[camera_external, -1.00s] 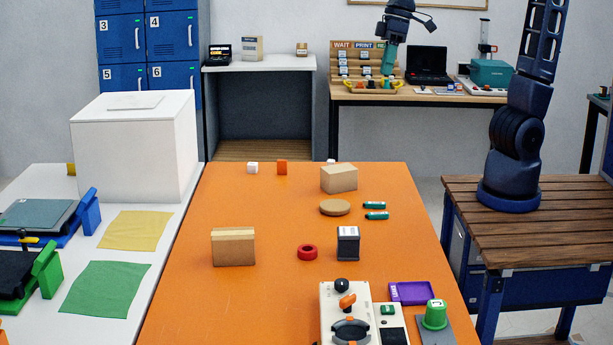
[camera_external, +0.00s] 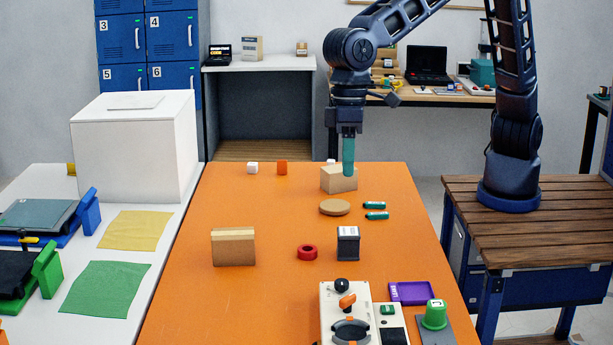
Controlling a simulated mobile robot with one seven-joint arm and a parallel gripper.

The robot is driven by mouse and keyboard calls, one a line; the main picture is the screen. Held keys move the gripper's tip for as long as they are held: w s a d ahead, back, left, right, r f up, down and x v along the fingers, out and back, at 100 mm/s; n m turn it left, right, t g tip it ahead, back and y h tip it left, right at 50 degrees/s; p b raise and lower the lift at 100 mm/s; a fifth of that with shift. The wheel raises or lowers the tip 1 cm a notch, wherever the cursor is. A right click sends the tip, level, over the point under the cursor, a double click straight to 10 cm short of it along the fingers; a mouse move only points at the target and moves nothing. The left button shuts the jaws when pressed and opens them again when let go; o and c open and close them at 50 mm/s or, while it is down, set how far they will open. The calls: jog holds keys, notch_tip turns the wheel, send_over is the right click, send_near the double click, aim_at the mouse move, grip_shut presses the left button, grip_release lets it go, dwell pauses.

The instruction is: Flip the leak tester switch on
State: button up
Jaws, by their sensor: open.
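A beige device, which looks like the leak tester (camera_external: 329,308), stands at the near edge of the orange table, partly cut off by the picture's bottom. It has an orange lever (camera_external: 347,301), a black knob (camera_external: 341,284) and a black round part (camera_external: 351,331) on top. A small green button or rocker (camera_external: 388,310) sits on its right part. Which of these is the switch, and its setting, I cannot tell. My gripper (camera_external: 349,172) points down with teal fingers, open and empty, over or just behind the cardboard box at the far end, well away from the tester.
The cardboard box (camera_external: 340,182), a round tan disc (camera_external: 334,207), two teal cylinders (camera_external: 375,210), a red ring (camera_external: 307,252), a dark labelled box (camera_external: 348,244) and a tan box (camera_external: 233,248) stand on the orange table (camera_external: 200,300). A purple tray (camera_external: 411,292) and green knob (camera_external: 434,315) are right of the tester.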

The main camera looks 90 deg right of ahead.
jog(key=s+a+f+h, duration=0.1)
jog(key=s+a+f, duration=0.4)
jog(key=a+f, duration=0.6)
jog(key=s+a+f+h, duration=0.1)
jog(key=s+a+f, duration=0.5)
jog(key=a, duration=0.9)
jog(key=shift+n, duration=0.3)
jog(key=f, duration=0.7)
jog(key=w+f, duration=0.1)
jog(key=f, duration=0.3)
jog(key=shift+a+f, duration=0.15)
jog(key=shift+f, duration=0.05)
jog(key=shift+c, duration=0.2)
